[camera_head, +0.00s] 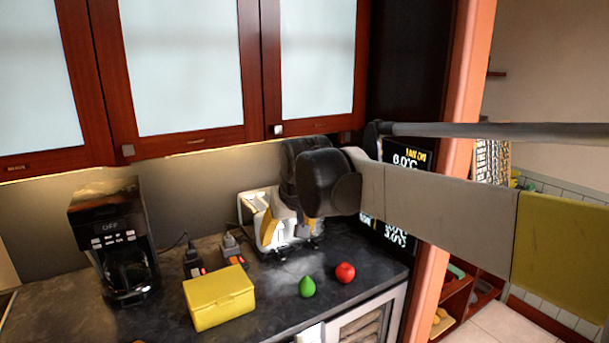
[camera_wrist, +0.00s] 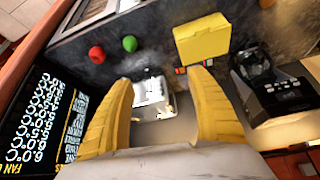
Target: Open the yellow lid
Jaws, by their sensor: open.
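A yellow box with a yellow lid (camera_head: 217,284) sits on the dark counter, left of the green pear. The lid looks closed. In the wrist view the yellow lid (camera_wrist: 203,40) shows at the upper right, beyond the fingertips and clear of them. My gripper (camera_head: 275,243) hangs above the back of the counter, in front of a white appliance and to the right of the box. In the wrist view my gripper (camera_wrist: 160,75) has its two yellow fingers spread, with nothing held between them.
A green pear (camera_head: 307,287) and a red apple (camera_head: 345,272) lie right of the box. A white appliance (camera_wrist: 153,98) stands behind them. A black coffee maker (camera_head: 112,240) stands at left. Plugs (camera_head: 194,262) sit behind the box. Wall cabinets (camera_head: 190,142) hang above.

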